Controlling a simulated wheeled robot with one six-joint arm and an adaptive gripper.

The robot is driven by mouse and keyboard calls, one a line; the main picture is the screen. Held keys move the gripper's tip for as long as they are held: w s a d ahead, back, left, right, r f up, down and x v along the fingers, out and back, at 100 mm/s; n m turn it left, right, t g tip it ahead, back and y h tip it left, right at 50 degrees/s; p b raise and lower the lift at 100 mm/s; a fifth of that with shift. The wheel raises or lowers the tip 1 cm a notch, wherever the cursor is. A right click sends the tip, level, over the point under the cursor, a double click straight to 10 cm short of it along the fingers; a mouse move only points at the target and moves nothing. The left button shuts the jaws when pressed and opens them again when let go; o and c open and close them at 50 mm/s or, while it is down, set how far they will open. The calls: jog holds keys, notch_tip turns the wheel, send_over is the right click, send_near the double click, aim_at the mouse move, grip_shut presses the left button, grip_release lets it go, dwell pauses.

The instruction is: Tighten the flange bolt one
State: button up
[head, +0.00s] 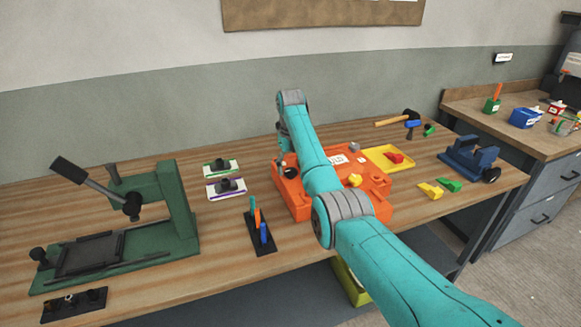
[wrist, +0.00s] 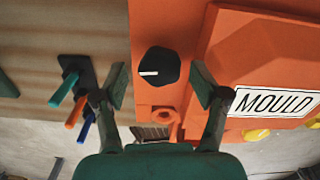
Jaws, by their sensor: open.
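The orange mould (head: 293,200) sits on the bench under my arm, and it fills much of the wrist view (wrist: 205,30) with its MOULD label. A round black bolt head or knob (wrist: 159,67) with a white mark stands on its flange; I cannot tell its number. My gripper (wrist: 160,82) is open, with one finger on each side of the black head and visible gaps to both. Its height above the head is hard to judge.
A black rack with coloured tools (head: 260,232) stands left of the mould. A green press (head: 165,215) is farther left. A yellow tray (head: 388,158) and a blue vice (head: 470,158) are to the right. Bare bench lies between press and rack.

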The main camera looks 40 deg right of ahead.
aim_at(291, 169)
jog(key=shift+r, duration=4)
jog(key=shift+s, duration=0.1)
